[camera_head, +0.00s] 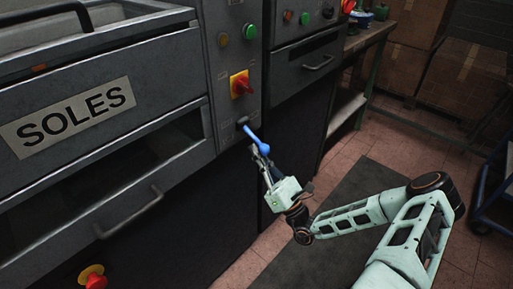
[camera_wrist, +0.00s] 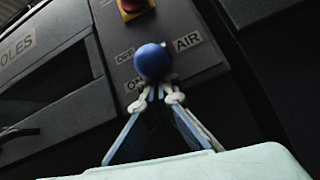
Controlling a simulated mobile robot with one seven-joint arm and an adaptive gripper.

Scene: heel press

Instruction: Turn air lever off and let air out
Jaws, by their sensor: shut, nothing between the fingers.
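The blue air lever (camera_head: 254,135) sticks out of the press's front panel, below a red rotary switch on a yellow plate. In the wrist view its round blue knob (camera_wrist: 152,61) faces me, between the labels OFF and AIR, with a partly hidden ON label below. The lever slants down and right from its pivot in the head view. My gripper (camera_head: 262,158) is shut and empty, with its fingertips at the knob end of the lever. In the wrist view the fingertips (camera_wrist: 160,92) lie just below the knob; I cannot tell whether they touch it.
The red switch (camera_head: 241,84) sits just above the lever. A SOLES drawer (camera_head: 72,116) with a handle is at left, and a red emergency button (camera_head: 93,277) is at lower left. A second machine (camera_head: 305,70) and a workbench (camera_head: 352,75) stand to the right. The floor mat is clear.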

